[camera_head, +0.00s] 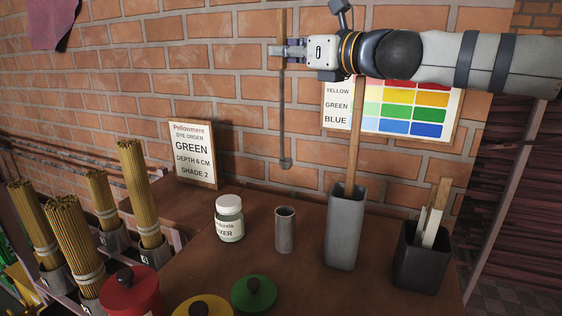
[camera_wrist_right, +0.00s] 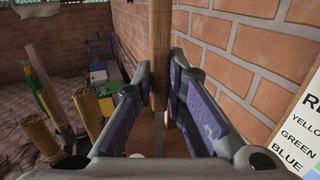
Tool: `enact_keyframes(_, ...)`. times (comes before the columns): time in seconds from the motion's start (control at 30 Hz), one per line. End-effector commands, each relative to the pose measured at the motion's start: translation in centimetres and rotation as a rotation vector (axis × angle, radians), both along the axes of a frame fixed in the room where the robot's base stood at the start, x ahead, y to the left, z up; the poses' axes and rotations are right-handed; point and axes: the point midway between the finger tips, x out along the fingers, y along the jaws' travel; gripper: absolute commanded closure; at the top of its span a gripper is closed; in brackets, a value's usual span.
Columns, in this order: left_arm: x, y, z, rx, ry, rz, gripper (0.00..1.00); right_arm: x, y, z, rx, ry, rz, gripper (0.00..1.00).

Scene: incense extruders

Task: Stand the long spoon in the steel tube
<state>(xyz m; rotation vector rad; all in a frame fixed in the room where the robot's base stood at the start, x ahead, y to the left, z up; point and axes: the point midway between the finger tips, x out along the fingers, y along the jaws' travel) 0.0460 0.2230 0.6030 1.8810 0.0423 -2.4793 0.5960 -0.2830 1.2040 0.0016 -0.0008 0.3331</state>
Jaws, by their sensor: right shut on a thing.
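My right gripper (camera_head: 282,50) comes in from the right, high in front of the brick wall. It is shut on the wooden handle of the long spoon (camera_head: 283,110), which hangs upright with its small bowl down. The right wrist view shows the handle (camera_wrist_right: 160,35) between the fingertips (camera_wrist_right: 162,98). The steel tube (camera_head: 285,232) is a short, open grey cylinder standing upright on the brown table. In the head view the spoon's bowl is above the tube's mouth with a clear gap; depth alignment is hard to judge. My left gripper is out of view.
A lidded jar (camera_head: 229,222) stands left of the tube, and a tall grey square holder (camera_head: 345,235) with a wooden stick stands right. A dark box (camera_head: 418,268) holds more sticks. Red (camera_head: 130,293) and green (camera_head: 254,295) lids are in front. An order sign (camera_head: 193,157) stands behind.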

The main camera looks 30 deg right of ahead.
Motion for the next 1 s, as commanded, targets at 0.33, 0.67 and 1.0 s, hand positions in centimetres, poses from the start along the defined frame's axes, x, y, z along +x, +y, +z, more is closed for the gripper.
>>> enact_keyframes(0.33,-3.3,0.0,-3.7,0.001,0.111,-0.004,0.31,0.2,0.0,-8.8,0.001,0.009,0.000,1.00)
enact_keyframes(0.67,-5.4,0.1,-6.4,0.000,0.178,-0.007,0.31,0.2,0.0,-15.1,0.000,0.007,-0.001,1.00)
enact_keyframes(1.0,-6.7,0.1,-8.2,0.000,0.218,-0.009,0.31,0.1,0.0,-19.7,0.000,0.005,-0.001,1.00)
